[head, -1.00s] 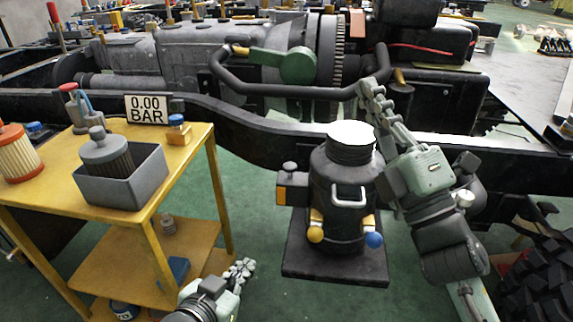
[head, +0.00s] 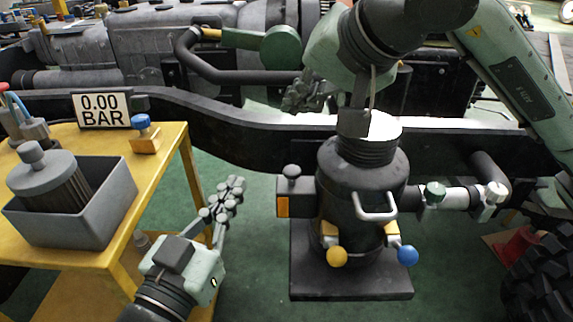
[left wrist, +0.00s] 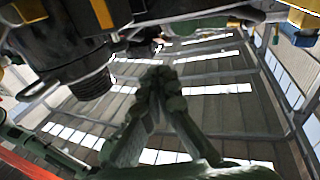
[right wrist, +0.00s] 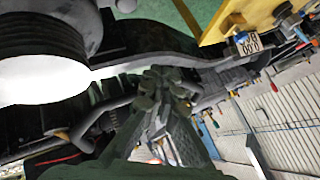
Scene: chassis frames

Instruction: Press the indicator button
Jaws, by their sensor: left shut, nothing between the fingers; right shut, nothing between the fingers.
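A small black box with an orange window (head: 283,206) and a round grey knob (head: 291,171) on top sits on the left side of the black canister (head: 350,210); this looks like the indicator and its button. The orange window also shows in the left wrist view (left wrist: 103,13). My left gripper (head: 228,190) is shut and empty, low and left of the box, between it and the yellow cart. My right gripper (head: 308,92) is shut and empty, above and behind the canister near the black frame rail. Neither gripper touches the knob.
The yellow cart (head: 165,180) at left holds a grey bin (head: 110,215), a 0.00 BAR display (head: 101,109) and a blue-knobbed block (head: 143,135). The canister has a handle (head: 373,208) and yellow and blue balls below. Green floor is open between cart and canister.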

